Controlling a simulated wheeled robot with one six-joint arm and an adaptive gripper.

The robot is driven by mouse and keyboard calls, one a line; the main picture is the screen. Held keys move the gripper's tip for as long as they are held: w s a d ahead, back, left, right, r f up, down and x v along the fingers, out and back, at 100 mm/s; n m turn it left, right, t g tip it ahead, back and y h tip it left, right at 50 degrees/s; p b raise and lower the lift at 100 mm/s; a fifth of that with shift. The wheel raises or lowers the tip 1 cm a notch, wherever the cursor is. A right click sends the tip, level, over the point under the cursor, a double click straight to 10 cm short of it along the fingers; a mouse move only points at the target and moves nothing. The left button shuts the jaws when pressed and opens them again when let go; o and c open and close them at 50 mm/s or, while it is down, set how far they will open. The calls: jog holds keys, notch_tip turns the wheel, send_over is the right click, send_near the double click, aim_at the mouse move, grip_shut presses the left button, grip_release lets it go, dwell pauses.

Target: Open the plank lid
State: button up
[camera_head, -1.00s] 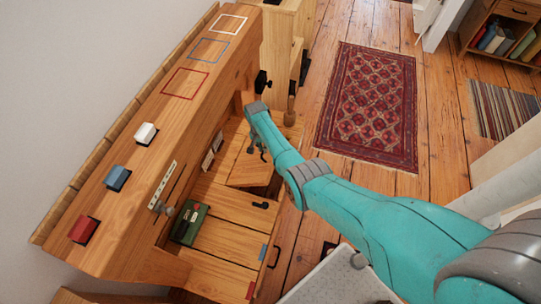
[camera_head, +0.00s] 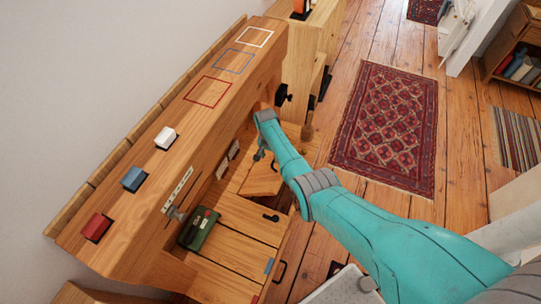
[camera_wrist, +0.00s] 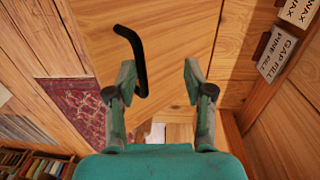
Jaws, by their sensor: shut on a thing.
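The plank lid (camera_head: 262,180) is a pale wooden board in the bench's lower deck, tilted, with a dark gap along its right side. In the wrist view the board (camera_wrist: 175,35) fills the upper middle and carries a bent black handle (camera_wrist: 137,60). My gripper (camera_wrist: 160,85) is at the board with its fingers spaced apart; the handle's lower end lies just inside the left finger. It is shut on the lid, though the exact contact is hard to see. In the head view my gripper (camera_head: 262,153) is small and partly hidden by my arm.
A dark green box (camera_head: 198,229) sits on the deck left of the lid. Other deck planks (camera_head: 240,222) have a black handle (camera_head: 271,217). White, blue and red blocks (camera_head: 132,179) rest on the bench top. A red patterned rug (camera_head: 385,128) lies on the open floor to the right.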

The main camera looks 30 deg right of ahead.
dwell(0.5)
notch_tip(320, 180, up, 12)
jog(key=shift+w+a, duration=0.2)
jog(key=shift+w, duration=0.1)
dwell(0.3)
